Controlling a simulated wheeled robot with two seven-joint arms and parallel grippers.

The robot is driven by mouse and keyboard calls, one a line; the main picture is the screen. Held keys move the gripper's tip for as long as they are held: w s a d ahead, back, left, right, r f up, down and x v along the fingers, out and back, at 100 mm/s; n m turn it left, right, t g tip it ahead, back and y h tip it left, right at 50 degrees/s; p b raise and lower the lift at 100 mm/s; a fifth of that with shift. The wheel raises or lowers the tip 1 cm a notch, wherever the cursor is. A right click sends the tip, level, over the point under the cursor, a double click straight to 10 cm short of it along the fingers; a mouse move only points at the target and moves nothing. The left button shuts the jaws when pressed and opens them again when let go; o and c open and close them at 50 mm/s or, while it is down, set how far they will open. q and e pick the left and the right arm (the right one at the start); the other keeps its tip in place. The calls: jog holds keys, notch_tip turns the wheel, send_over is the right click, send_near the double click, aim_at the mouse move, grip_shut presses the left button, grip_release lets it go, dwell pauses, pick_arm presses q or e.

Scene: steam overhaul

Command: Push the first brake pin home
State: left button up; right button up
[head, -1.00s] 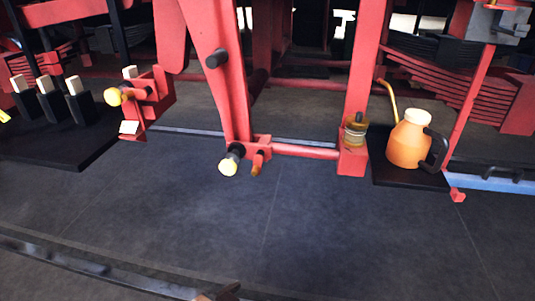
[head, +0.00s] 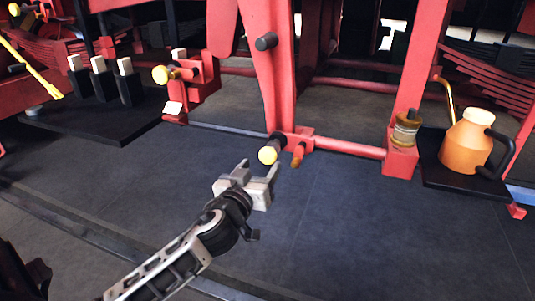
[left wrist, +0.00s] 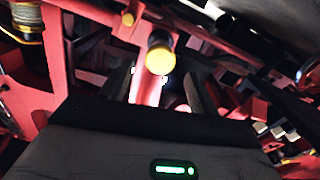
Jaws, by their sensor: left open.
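A brake pin with a pale yellow round head (head: 268,155) and a dark shank sticks out of the red bracket (head: 298,140) at the foot of the slanted red hanger. A second yellow-headed pin (head: 160,75) sticks out of a red block to the left. I cannot tell which one is the first. My left gripper (head: 258,171) is open and empty, its fingertips just below and near the middle pin's head. In the left wrist view a yellow pin head (left wrist: 159,60) shows above and between the dark open fingers (left wrist: 160,88). My right gripper is out of view.
An orange oil can (head: 466,145) stands on a black mat at right, near a brass-and-glass cup (head: 406,127). At left, several dark holders with pale tops stand on a black board (head: 75,128). A yellow rod (head: 32,68) is at far left. The dark floor in front is clear.

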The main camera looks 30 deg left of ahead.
aim_at(266, 157)
pick_arm(q)
jog(key=x, duration=0.6)
